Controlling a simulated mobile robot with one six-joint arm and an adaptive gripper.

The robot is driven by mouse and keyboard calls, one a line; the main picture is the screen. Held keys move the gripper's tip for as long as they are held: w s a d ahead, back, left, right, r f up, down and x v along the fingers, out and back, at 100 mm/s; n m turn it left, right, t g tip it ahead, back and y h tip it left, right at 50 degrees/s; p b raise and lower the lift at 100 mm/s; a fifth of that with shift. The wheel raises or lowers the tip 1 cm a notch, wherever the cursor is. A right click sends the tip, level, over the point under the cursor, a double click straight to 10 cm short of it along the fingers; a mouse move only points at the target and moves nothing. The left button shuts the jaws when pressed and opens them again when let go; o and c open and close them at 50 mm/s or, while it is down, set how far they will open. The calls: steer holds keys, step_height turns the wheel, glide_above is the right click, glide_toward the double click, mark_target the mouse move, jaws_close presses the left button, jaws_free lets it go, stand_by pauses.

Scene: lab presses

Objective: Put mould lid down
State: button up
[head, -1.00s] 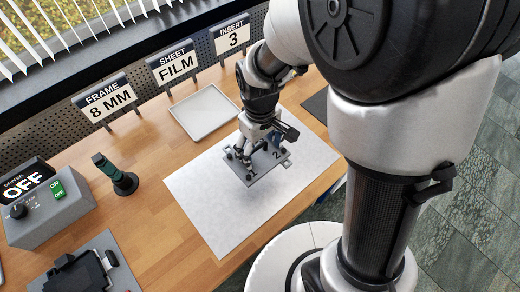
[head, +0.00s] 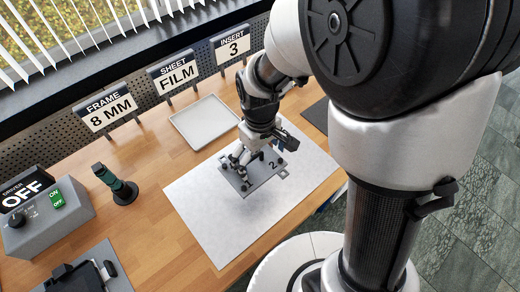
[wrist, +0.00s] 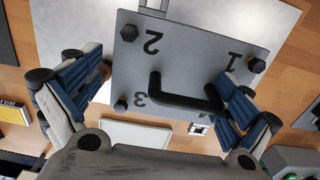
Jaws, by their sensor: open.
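The mould lid is a grey square plate (head: 266,180) with black corner knobs and printed numbers, lying level over the white sheet. In the wrist view, the lid (wrist: 185,45) fills the middle, with its black bar handle (wrist: 187,98) towards the near edge. Small metal tabs show past the lid's edges; what lies beneath it is hidden. My gripper (wrist: 160,100) is open, its blue-padded fingers spread to either side of the handle. The right finger is close to one handle end. In the head view my gripper (head: 238,158) is right over the lid and covers part of it.
The white sheet (head: 215,215) has bare room around the lid. An empty pale tray (head: 205,122) stands behind it. A green-and-black driver in a stand (head: 119,186) and a grey switch box marked OFF (head: 50,220) are at left. Signs line the back.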

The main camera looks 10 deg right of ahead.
mark_target(260, 152)
step_height(260, 152, up, 12)
steer(key=shift+f, duration=0.1)
stand_by(0.4)
steer(key=c, duration=2)
steer(key=shift+c, duration=0.2)
